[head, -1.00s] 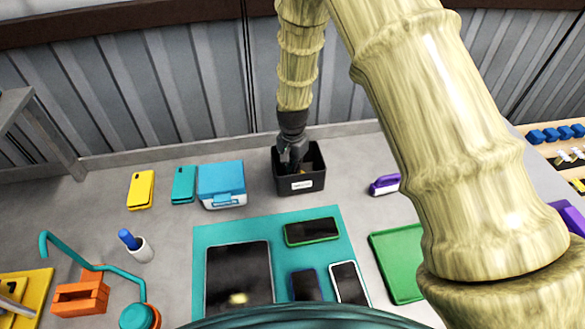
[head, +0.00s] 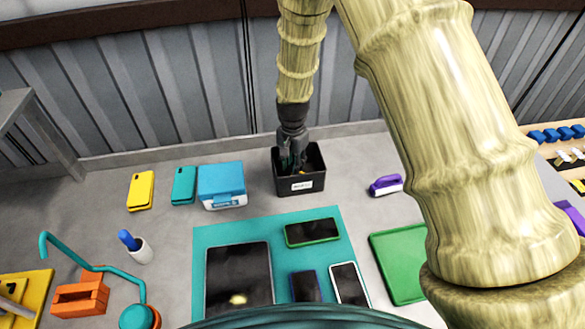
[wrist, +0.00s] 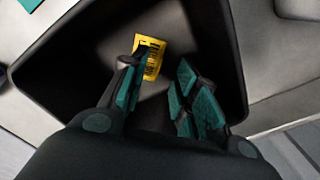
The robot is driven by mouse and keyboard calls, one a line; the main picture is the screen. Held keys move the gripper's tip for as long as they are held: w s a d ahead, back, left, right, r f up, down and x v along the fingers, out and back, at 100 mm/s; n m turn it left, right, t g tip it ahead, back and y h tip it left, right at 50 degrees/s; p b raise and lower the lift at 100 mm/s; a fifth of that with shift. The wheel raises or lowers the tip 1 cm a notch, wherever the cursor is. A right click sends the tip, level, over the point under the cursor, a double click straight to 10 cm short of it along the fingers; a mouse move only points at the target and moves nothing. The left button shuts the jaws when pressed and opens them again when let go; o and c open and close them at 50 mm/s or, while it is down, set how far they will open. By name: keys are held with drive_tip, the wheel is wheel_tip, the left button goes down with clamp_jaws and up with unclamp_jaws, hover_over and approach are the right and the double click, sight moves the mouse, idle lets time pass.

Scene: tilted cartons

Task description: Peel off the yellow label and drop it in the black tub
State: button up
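The black tub (head: 283,184) stands at the back of the table with a small white tag on its front. My gripper (head: 294,162) reaches down into its opening. In the wrist view the fingers of my gripper (wrist: 162,78) are apart, with a gap between them. The yellow label (wrist: 150,55), with dark print, shows inside the tub's outline beside the left fingertip, which hides part of it. I cannot tell whether it touches that finger or lies on the tub floor. In the head view a small yellow bit shows inside the tub.
A blue box (head: 221,185) stands left of the tub, and a purple-handled tool (head: 386,185) lies to its right. In front, a teal mat (head: 215,235) holds a tablet (head: 239,275) and several phones. An orange block (head: 80,296) sits front left.

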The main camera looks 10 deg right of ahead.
wheel_tip(320, 180, up, 17)
drive_tip(key=p, duration=0.5)
drive_tip(key=shift+r+p, duration=0.2)
drive_tip(key=shift+p, duration=0.15)
idle(0.4)
drive_tip(key=shift+a, duration=0.1)
idle(0.3)
